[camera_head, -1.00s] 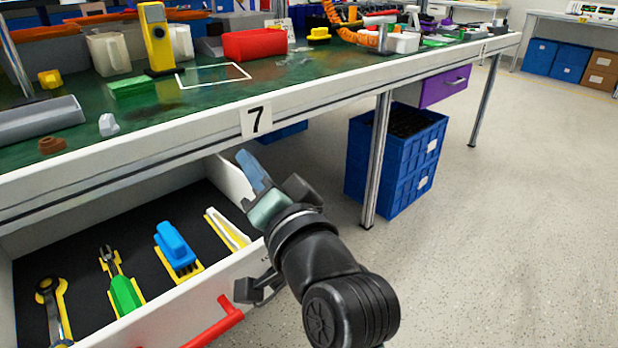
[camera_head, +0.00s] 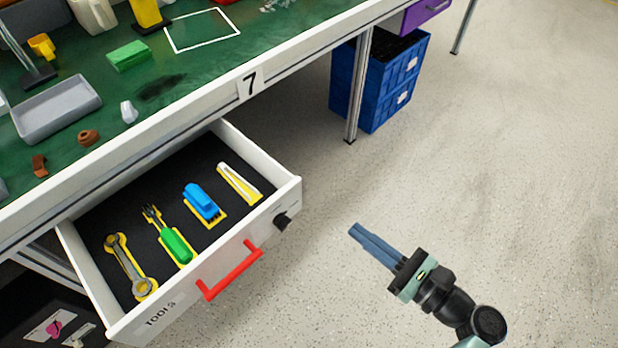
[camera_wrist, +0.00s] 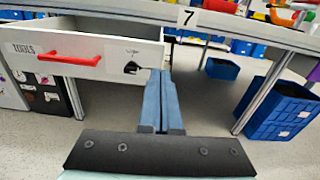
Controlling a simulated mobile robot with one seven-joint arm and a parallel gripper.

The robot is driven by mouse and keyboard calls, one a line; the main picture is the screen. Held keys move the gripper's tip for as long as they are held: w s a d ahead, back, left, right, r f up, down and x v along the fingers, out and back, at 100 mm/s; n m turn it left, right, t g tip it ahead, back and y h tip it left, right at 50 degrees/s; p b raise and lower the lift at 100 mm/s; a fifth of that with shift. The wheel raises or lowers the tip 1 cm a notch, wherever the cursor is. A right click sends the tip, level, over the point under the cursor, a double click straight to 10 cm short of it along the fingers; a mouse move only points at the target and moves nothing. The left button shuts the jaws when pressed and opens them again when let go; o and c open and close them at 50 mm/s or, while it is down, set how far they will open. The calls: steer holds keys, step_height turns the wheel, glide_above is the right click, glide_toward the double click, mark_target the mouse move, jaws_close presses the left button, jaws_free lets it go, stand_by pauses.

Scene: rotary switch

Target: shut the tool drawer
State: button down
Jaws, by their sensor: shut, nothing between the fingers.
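The tool drawer (camera_head: 185,290) is white, with a black lining, and stands pulled out under the workbench (camera_head: 205,130). A red bar handle (camera_head: 230,272) and a black rotary knob (camera_head: 284,219) are on its front. Inside lie a wrench (camera_head: 128,265), a green-handled tool (camera_head: 172,240), a blue brush (camera_head: 203,203) and a white tool (camera_head: 238,182). My gripper (camera_head: 355,232) is shut and empty, out in front of the drawer to its right, apart from it. In the wrist view the drawer front (camera_wrist: 95,55) is ahead and left of my fingers (camera_wrist: 160,100).
Blue crates (camera_head: 375,85) stand on the floor beside a bench leg (camera_head: 358,90). A purple drawer (camera_head: 425,14) is farther along. Parts and a grey tray (camera_head: 58,118) lie on the green benchtop. The floor (camera_head: 500,170) right of the drawer is clear.

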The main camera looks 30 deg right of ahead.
steer(key=b, duration=0.3)
glide_toward(297, 183)
steer(key=shift+m, duration=0.3)
steer(key=x, duration=0.5)
steer(key=shift+w+a+f, duration=0.1)
steer(key=shift+w+f, duration=0.1)
steer(key=shift+w, duration=0.15)
steer(key=shift+w+a+r, duration=0.1)
steer(key=shift+w+a, duration=0.05)
steer(key=shift+w, duration=0.35)
